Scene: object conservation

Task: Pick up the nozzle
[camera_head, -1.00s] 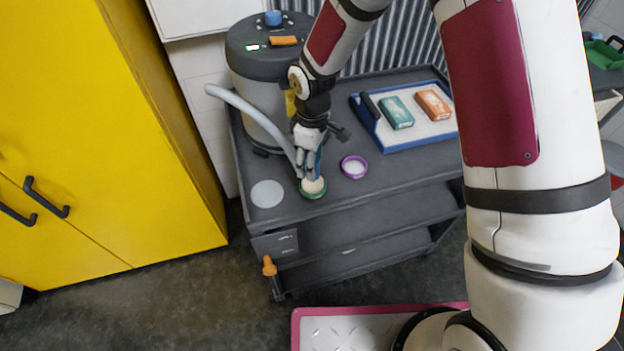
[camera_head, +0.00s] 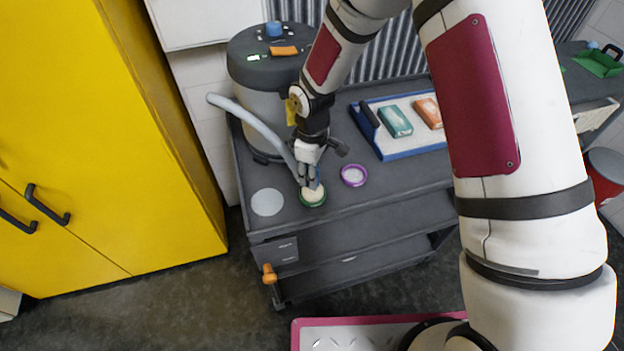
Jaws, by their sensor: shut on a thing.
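A pale grey hose (camera_head: 250,122) curves from the grey canister machine (camera_head: 262,100) down to the cart top. Its end, where the nozzle is, lies at my gripper (camera_head: 311,184). My gripper points down with its fingers shut on the nozzle, just over a round green-rimmed dish (camera_head: 313,197) with a cream inside. The fingers hide most of the nozzle, and I cannot tell whether it touches the dish.
A pale disc (camera_head: 267,202) lies left of the dish, and a purple-rimmed dish (camera_head: 354,174) right of it. A blue-edged tray (camera_head: 398,156) holds a green box (camera_head: 395,120) and an orange box (camera_head: 427,112). A yellow cabinet (camera_head: 110,150) stands left of the dark cart (camera_head: 355,207).

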